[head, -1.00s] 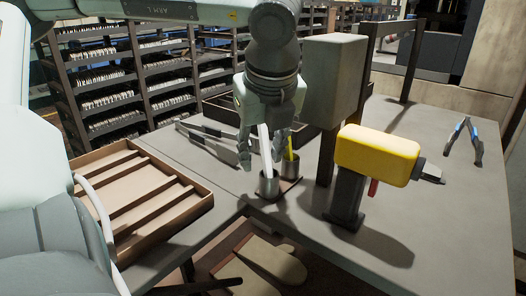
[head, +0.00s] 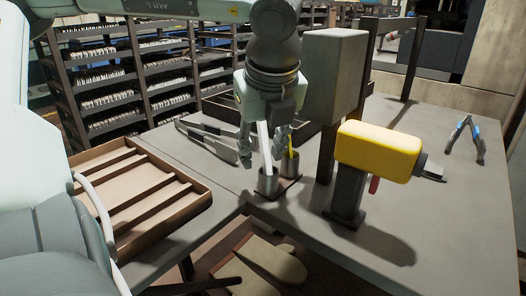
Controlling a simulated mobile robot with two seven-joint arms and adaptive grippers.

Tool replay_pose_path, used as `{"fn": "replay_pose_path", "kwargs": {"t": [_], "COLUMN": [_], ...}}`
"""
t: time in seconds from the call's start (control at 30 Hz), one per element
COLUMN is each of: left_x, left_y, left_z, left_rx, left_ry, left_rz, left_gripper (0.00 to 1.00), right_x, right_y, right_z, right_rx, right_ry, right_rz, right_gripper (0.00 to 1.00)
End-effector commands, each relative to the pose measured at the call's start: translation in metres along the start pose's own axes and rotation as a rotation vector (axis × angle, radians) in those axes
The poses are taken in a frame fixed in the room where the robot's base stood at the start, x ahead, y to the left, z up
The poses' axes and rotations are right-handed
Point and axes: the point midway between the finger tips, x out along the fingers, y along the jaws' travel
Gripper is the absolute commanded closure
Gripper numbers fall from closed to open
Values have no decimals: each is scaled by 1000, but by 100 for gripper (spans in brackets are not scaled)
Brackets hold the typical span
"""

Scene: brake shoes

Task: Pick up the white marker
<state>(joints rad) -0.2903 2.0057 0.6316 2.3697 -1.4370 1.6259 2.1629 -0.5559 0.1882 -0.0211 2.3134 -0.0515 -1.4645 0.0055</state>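The white marker (head: 265,146) stands tilted in the nearer of two small grey metal cups (head: 267,184) on the table. My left gripper (head: 262,158) points down over the cups, with one finger on each side of the marker. The fingers are spread, and I see a gap between them and the marker. A yellow marker (head: 291,145) stands in the other cup (head: 290,165), close to the right finger and partly hidden by it. My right gripper does not show.
A yellow drill (head: 376,152) stands right of the cups, with a grey box on a post (head: 336,78) behind. A partitioned wooden tray (head: 190,209) is at left.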

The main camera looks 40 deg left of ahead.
Motion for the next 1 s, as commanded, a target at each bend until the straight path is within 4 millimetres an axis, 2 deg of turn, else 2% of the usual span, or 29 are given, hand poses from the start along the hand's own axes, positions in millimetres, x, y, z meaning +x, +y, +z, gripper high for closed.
{"fn": "replay_pose_path", "kwargs": {"t": [0.77, 1.0], "left_x": [2, 2], "left_y": [0, 0], "left_z": [-1, -1], "left_rx": [-1, 0], "left_ry": [0, 0], "left_rz": [0, 0], "left_gripper": [63, 91], "right_x": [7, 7], "right_y": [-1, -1], "right_z": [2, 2], "right_rx": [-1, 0], "right_ry": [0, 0], "right_rz": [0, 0], "right_gripper": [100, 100]}}
